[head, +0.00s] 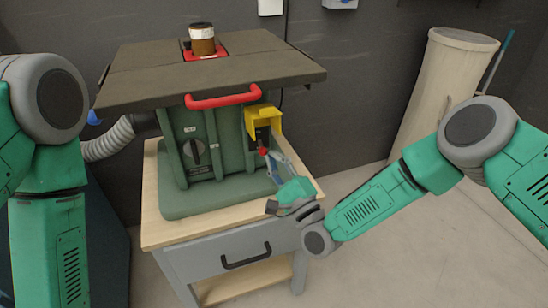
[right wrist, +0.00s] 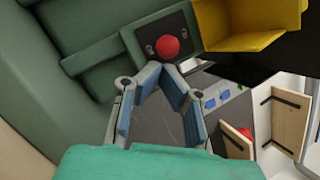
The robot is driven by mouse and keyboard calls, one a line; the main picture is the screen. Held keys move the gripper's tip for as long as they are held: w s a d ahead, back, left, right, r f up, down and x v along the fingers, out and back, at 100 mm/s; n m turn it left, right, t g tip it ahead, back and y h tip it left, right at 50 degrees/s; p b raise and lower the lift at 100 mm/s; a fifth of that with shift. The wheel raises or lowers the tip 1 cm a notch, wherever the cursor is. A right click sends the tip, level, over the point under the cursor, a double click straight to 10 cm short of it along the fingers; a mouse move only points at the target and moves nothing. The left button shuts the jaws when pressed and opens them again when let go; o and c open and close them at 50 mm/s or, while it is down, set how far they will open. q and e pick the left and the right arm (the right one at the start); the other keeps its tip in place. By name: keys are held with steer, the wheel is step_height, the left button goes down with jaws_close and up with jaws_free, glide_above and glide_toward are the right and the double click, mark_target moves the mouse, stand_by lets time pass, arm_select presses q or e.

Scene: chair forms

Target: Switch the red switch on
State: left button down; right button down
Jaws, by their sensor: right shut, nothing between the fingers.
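The red switch (head: 263,151) is a small round red knob on a dark plate on the front of the green machine, below an open yellow cover (head: 264,118). In the right wrist view the red switch (right wrist: 168,47) sits on its plate just beyond my fingertips, with the yellow cover (right wrist: 245,25) to its right. My right gripper (head: 274,160) is at the switch, its fingers pointing at it; the fingertips (right wrist: 161,70) are close together with nothing held. I cannot tell whether they touch the switch. My left arm is in the head view, but its gripper is not.
The machine's dark tabletop (head: 140,75) has a red front handle (head: 222,98). The machine stands on a wooden-topped cabinet (head: 155,228) with a drawer. A grey hose (head: 108,140) runs at left. A tall beige bin (head: 440,85) stands at right. The floor at right is clear.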

steer(key=shift+r+g+p, duration=0.2)
steer(key=shift+g+p, duration=0.1)
